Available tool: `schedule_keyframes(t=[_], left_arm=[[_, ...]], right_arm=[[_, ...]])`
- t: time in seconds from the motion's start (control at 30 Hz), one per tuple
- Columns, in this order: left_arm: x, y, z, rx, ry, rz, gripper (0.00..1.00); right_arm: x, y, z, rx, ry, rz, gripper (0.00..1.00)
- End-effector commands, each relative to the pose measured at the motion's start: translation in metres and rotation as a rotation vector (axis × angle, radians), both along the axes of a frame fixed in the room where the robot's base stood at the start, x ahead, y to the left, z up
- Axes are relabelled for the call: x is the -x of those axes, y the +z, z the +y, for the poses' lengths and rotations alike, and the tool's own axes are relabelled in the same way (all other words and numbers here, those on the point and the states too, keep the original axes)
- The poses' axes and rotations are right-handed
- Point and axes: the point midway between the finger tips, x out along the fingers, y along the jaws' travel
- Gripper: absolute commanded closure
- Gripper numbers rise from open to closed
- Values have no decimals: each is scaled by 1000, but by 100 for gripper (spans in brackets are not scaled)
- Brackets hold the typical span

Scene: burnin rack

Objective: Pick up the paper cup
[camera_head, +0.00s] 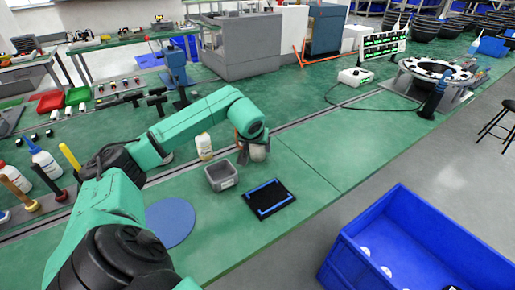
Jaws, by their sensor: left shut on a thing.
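My left gripper (247,154) is at the end of my green arm, which reaches across the bench from the left. It points down and is shut on a pale, rounded thing, which I take to be the paper cup (259,152). The fingers hide part of the cup. The cup is at or just above the green bench top; I cannot tell if it touches. My right gripper is not in view.
A white bottle (204,146) and a grey bin (221,177) stand left of the cup. A black, blue-edged tray (268,198) and blue round mat (170,222) lie nearer. A large blue crate (350,262) is at lower right. The bench right of the cup is clear.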

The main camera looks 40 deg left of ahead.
Motion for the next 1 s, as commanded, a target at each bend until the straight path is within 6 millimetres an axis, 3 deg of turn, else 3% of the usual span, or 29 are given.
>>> schedule_keyframes(t=[0.47, 1.0], left_arm=[[2, 34, -1, -1, -1, -3, 81], [74, 30, -38, -8, -2, 0, 81]], right_arm=[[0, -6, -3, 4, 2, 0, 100], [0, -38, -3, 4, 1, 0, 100]])
